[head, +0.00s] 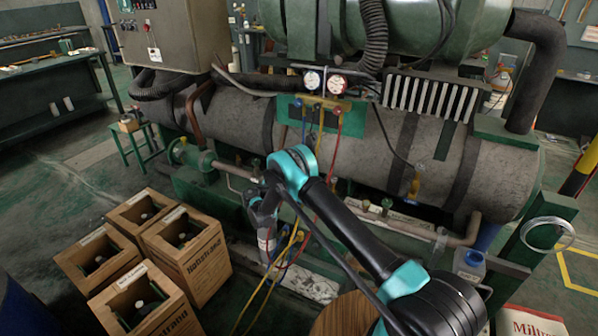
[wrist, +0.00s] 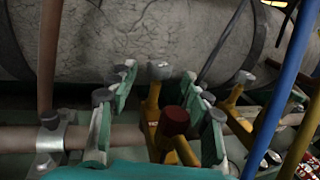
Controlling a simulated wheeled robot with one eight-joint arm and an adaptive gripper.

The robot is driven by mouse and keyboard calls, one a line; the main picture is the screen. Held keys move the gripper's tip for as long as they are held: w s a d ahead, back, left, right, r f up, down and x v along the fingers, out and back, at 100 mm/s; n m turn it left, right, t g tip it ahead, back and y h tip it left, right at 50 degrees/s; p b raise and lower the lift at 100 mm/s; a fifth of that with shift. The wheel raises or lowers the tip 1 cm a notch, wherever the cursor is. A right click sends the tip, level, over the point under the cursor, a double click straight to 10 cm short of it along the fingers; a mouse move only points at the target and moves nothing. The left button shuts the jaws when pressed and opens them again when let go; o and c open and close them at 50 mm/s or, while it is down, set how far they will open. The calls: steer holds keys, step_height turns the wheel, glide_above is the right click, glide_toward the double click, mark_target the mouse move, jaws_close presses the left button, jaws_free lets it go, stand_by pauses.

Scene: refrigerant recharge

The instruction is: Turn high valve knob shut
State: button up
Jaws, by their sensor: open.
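The gauge manifold (head: 322,101) hangs on the machine in the head view, with two round gauges above it. A small red knob (head: 338,110) is at its right and a blue knob (head: 298,103) at its left. I cannot tell which red knob is the high valve. My gripper (head: 263,226) is low in front of the machine, below the manifold. It is open; its fingertips are hard to make out. I see no contact with either red knob.
The pipe (wrist: 130,138) runs across. A grey tank (head: 365,152) lies behind.

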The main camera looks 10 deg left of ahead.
steer(key=v, duration=0.6)
steer(key=shift+s+a, duration=0.25)
steer(key=shift+s, duration=0.1)
